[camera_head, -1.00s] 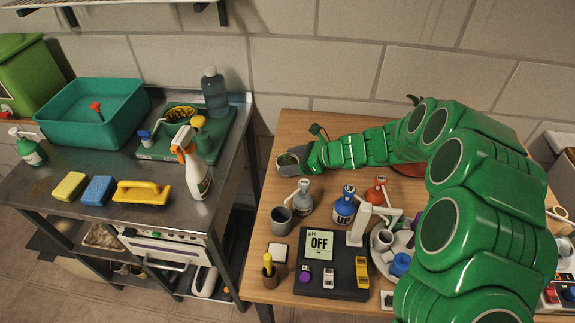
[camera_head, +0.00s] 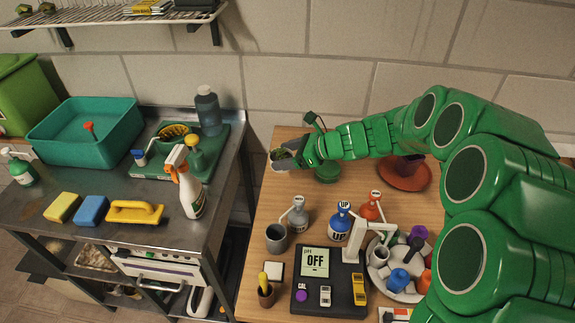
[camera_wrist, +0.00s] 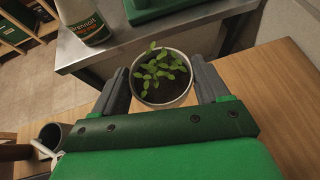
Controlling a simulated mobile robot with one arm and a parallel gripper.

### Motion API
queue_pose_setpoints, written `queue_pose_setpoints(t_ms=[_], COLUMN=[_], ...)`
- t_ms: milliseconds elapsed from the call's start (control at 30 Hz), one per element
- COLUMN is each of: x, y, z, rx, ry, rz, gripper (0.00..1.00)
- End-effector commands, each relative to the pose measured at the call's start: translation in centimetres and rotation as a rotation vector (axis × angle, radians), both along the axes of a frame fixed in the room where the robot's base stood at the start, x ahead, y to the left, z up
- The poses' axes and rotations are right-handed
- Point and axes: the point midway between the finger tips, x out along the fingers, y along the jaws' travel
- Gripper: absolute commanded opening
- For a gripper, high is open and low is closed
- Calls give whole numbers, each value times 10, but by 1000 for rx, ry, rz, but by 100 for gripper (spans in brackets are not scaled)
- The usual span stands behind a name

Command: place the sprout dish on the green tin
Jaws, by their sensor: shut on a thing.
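The sprout dish (camera_wrist: 162,92), a pale round dish with dark soil and small green seedlings, sits between the two grey fingers of my gripper (camera_wrist: 163,84) in the wrist view. My gripper is shut on it. In the head view, the dish (camera_head: 281,159) is held at the end of my green arm, over the back left edge of the wooden table, and looks level. A round green thing (camera_head: 328,173), apparently the green tin, shows just below and right of my gripper (camera_head: 290,158). My arm partly covers it.
A terracotta saucer with a pot (camera_head: 404,174) stands at the back right. Dispenser bottles (camera_head: 340,224), a grey cup (camera_head: 277,238), a pH meter (camera_head: 326,285) and a loaded round plate (camera_head: 397,270) fill the front. The metal bench (camera_head: 120,225) is left, across a gap.

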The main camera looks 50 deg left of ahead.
Motion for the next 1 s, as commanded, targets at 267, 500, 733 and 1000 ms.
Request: queue_pose_setpoints(t_ms=[267, 500, 733, 1000], x=[15, 38, 49, 50], y=[-23, -67, -108, -148], z=[19, 38, 56, 74], rx=[-3, -5, -4, -1], ry=[3, 4, 5, 4], rz=[-57, -163, -252, -331], gripper=[41, 41, 41, 41])
